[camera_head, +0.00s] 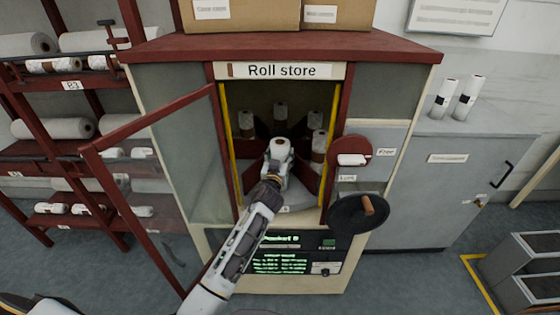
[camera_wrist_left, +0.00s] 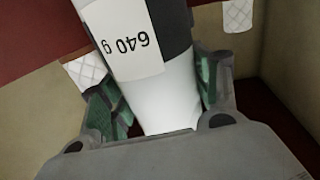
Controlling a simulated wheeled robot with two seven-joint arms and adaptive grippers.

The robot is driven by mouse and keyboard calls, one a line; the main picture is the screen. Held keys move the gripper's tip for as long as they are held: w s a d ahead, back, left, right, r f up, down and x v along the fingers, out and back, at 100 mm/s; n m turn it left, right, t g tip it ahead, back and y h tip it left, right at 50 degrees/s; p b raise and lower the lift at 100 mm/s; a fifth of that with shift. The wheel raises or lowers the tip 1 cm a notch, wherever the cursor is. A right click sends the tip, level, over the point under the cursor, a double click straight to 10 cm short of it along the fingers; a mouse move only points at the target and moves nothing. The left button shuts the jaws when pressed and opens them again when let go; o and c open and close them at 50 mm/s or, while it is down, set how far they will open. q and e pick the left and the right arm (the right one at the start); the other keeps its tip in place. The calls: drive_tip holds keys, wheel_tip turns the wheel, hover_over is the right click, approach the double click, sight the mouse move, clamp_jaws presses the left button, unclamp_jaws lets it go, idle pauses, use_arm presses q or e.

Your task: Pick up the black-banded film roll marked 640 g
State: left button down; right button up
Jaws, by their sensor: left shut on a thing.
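A white film roll (camera_head: 281,147) stands in the open front of the roll store, in the grasp of my left gripper (camera_head: 277,168). In the left wrist view the roll (camera_wrist_left: 168,108) shows a black band and a white label (camera_wrist_left: 128,50) reading 640 g, upside down. The green-padded fingers of my left gripper (camera_wrist_left: 158,98) are shut on the roll from both sides, below the label. Whether the roll touches the store's floor is hidden by the gripper. My right gripper is not in view.
Several other rolls (camera_head: 246,123) stand inside the roll store (camera_head: 282,71). Its glazed door (camera_head: 150,145) stands open at left. A dark handwheel (camera_head: 350,214) juts out at lower right. Two black-banded rolls (camera_head: 446,98) (camera_head: 468,98) stand on the grey cabinet (camera_head: 440,190).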

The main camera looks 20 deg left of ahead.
sight(280, 142)
use_arm(q)
wheel_tip(280, 142, up, 8)
drive_tip(key=shift+r+p, duration=0.25)
drive_tip(key=shift+p, duration=0.3)
drive_tip(key=shift+r, duration=0.9)
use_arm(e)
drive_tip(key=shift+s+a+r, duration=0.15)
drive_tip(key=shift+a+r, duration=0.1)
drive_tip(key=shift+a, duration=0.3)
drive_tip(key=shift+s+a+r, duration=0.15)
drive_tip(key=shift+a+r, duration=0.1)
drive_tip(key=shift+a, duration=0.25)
use_arm(q)
drive_tip(key=shift+s+f, duration=0.1)
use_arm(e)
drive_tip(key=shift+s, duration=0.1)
